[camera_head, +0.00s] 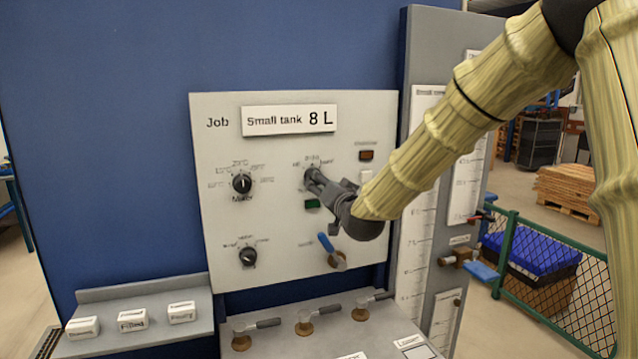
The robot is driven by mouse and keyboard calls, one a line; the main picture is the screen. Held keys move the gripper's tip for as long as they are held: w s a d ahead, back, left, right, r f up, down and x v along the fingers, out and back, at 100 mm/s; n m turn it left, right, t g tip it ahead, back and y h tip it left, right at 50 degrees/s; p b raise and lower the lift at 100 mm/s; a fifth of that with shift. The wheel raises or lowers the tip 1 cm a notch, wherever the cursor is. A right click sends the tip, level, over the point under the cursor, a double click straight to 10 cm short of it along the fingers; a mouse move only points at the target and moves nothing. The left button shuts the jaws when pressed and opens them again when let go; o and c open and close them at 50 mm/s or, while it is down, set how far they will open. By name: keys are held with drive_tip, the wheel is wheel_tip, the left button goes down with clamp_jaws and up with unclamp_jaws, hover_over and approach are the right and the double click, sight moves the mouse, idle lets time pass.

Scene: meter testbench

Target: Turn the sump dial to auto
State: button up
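A light grey panel (215,120) carries several dials. The dial at its upper right (309,172) has three small labels over it; the middle one looks like "Auto", and the others are too small to read surely. I take it for the sump dial. My gripper (313,179) reaches in from the right with its fingertips at this dial and covers most of it. The pointer and the dial's own name are hidden. I cannot tell whether the fingers are closed on the knob or only around it.
Black dials sit at left, the upper labelled Mixer (242,183), the other below (247,256). A blue-handled lever (327,244) is under my gripper. A green button (312,204) and red lamp (366,155) are close by. Several valve levers (305,322) stand on the ledge.

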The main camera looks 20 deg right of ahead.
drive_tip(key=s, duration=0.4)
drive_tip(key=shift+s+d, duration=0.1)
drive_tip(key=shift+s, duration=0.3)
drive_tip(key=shift+f, duration=0.1)
